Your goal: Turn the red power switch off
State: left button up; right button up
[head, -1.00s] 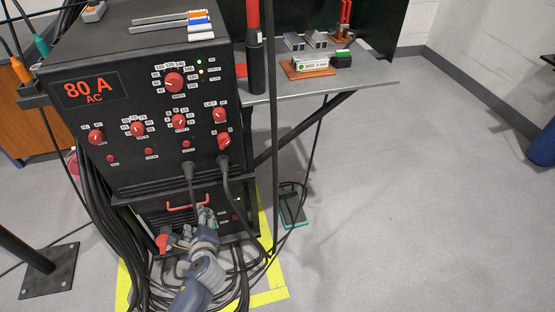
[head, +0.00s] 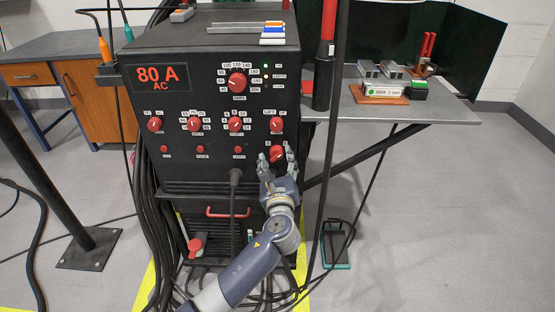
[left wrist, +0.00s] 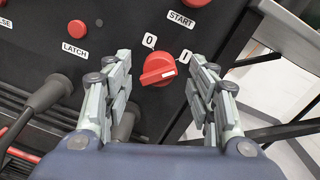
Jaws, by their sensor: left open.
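The red power switch (head: 277,153) is a round knob with a grip bar at the lower right of the black welder's front panel. In the left wrist view, the switch (left wrist: 158,70) has labels 0 at upper left and I at upper right. Its bar tilts up to the right, with the white mark toward I. My left gripper (head: 278,162) is open in front of the switch. In the left wrist view its fingers (left wrist: 160,64) stand on either side of the knob, with gaps visible. My right gripper is not in view.
A black cable plug (left wrist: 50,95) sticks out left of the switch. The LATCH button (left wrist: 77,29) and START button (left wrist: 196,2) are close by. A red handle (head: 228,212) is lower on the welder. A metal side table (head: 440,108) holds fixtures at right.

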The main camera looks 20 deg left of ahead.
pick_arm(q)
jog(key=shift+x, duration=1.05)
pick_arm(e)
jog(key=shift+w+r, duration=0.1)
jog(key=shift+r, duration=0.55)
pick_arm(q)
jog(key=c, duration=1)
